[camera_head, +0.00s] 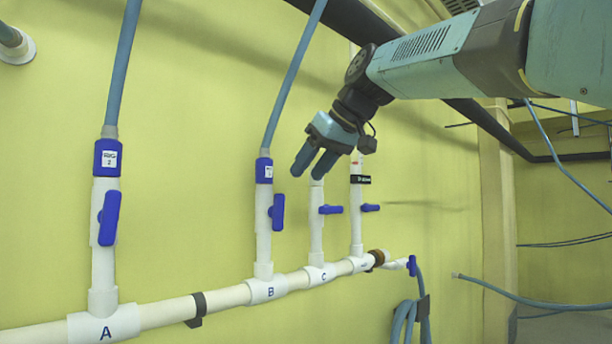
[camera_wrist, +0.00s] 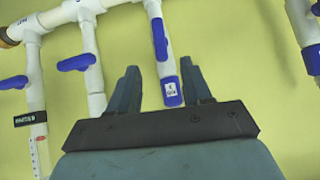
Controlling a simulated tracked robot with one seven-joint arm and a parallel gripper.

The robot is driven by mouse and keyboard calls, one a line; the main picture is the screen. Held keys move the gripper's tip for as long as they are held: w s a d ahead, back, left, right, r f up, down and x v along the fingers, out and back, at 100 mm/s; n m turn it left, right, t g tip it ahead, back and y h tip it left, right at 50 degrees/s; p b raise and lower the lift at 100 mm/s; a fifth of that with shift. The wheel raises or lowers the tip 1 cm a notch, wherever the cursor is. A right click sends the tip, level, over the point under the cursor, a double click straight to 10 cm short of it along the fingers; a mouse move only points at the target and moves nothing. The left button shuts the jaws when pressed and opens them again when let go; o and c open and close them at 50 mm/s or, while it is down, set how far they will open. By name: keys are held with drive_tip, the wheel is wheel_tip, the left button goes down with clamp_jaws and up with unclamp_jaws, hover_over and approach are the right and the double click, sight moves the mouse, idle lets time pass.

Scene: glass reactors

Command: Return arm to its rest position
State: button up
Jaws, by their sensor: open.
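My gripper (camera_head: 310,166) is open, with its two fingers pointing down and to the left in the head view. It is in front of the white pipes on the yellow wall, near the top of pipe C (camera_head: 316,240). In the wrist view, my gripper's fingers (camera_wrist: 164,88) stand apart. The blue-capped end of pipe B (camera_wrist: 171,90) shows between them, and nothing is held. My arm reaches in from the upper right of the head view. Whether the fingers touch any pipe cannot be told.
Blue-handled valves sit on pipe A (camera_head: 104,240), pipe B (camera_head: 264,230) and others, along a white horizontal pipe (camera_head: 230,297). Blue hoses (camera_head: 292,75) rise from A and B. A coiled hose (camera_head: 404,318) hangs lower right. A dark beam (camera_head: 480,115) crosses the upper right.

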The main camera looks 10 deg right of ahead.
idle(0.4)
drive_tip(key=s+d+f+m+h, duration=0.2)
drive_tip(key=s+f, duration=0.4)
drive_tip(key=f, duration=0.5)
drive_tip(key=s+d+f+m+g+h, duration=0.1)
drive_tip(key=s+d+f, duration=0.4)
drive_tip(key=f, duration=0.6)
drive_tip(key=s+d+f+m+h, duration=0.2)
drive_tip(key=s+f, duration=0.4)
drive_tip(key=f, duration=0.6)
drive_tip(key=shift+s+d+m+h, duration=0.35)
drive_tip(key=shift+d+m, duration=0.35)
drive_tip(key=shift+d, duration=0.5)
